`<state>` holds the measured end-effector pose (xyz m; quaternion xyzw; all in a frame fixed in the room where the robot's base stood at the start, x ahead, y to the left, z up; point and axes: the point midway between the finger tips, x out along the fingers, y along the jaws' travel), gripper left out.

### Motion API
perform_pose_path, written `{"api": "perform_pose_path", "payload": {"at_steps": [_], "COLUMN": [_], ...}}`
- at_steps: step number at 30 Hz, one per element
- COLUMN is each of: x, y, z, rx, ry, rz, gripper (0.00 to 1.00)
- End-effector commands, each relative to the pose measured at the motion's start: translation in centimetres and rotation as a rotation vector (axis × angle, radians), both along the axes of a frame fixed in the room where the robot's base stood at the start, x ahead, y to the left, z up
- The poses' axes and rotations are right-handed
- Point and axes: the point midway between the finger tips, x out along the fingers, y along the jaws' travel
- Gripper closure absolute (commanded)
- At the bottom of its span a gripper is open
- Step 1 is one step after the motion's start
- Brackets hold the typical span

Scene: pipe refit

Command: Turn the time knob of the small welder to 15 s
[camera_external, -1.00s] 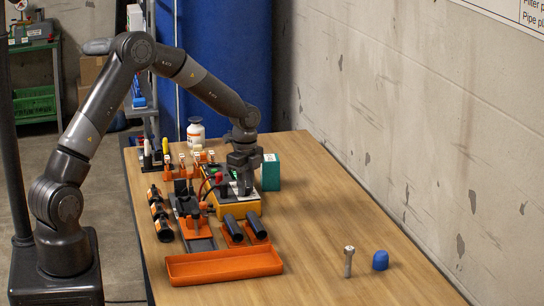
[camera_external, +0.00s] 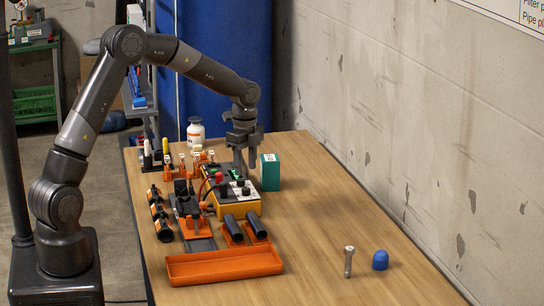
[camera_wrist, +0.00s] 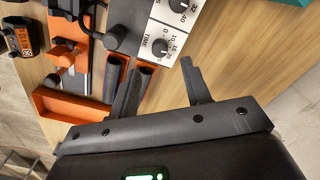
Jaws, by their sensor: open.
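The small welder (camera_external: 232,208) is a yellow-orange box with a dark top and a light dial panel, standing mid-table. Its time knob (camera_wrist: 160,47) is a small black knob beside the word TIME in the wrist view, with 10, 15 and 20 printed around it. Where its pointer stands is too small to tell. A second knob (camera_wrist: 178,5) sits above it, near 32 and 40. My gripper (camera_external: 245,166) is open and empty above the welder's panel. In the wrist view its fingers (camera_wrist: 162,68) straddle the time knob's line of sight, apart from it.
A green box (camera_external: 270,172) stands close behind the welder. Dark pipes (camera_external: 247,226) in orange holders and an orange tray (camera_external: 225,266) lie in front. A clamp rig (camera_external: 190,205) stands to the left. A bolt (camera_external: 348,262) and a blue cap (camera_external: 380,260) stand at right, with bare table around.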

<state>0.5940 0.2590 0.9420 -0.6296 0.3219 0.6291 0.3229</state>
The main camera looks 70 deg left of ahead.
Motion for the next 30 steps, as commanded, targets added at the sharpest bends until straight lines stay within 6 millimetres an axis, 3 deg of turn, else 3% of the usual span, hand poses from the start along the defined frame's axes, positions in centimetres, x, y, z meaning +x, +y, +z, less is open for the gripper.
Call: {"api": "perform_pose_path", "payload": {"at_steps": [3,7,25,30], "x": [0.0,0.0,-0.1,-0.9], "y": [0.0,0.0,-0.2,-2.4], "z": [2.1,3.6,4.3,6.6], "rx": [0.0,0.0,0.001,0.026], "ry": [-0.001,0.0,-0.001,-0.021], "rz": [0.001,0.001,0.002,0.042], "gripper": [0.56,0.56,0.56,0.56]}}
